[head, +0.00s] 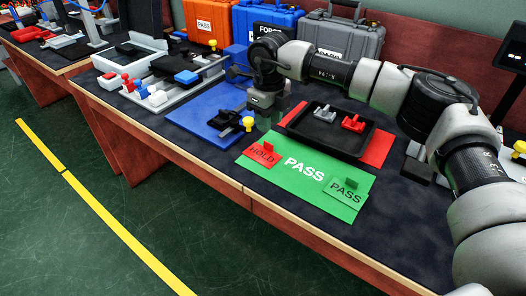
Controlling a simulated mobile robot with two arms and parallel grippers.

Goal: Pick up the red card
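The red card (262,156), marked HOLD, lies on the left end of the green PASS mat (305,166). A small red block stands up from it like a handle. A green card (346,194), marked PASS, lies at the mat's right end, with a green upright block on it. My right gripper (264,118) points down just behind the red card, apart from its handle in the picture. Its fingertips are small and dim, so I cannot tell whether they are open or shut. My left gripper is not in view.
A blue mat (185,110) with a black and yellow part lies left. Cases (341,42) stand behind. The table's front right is clear.

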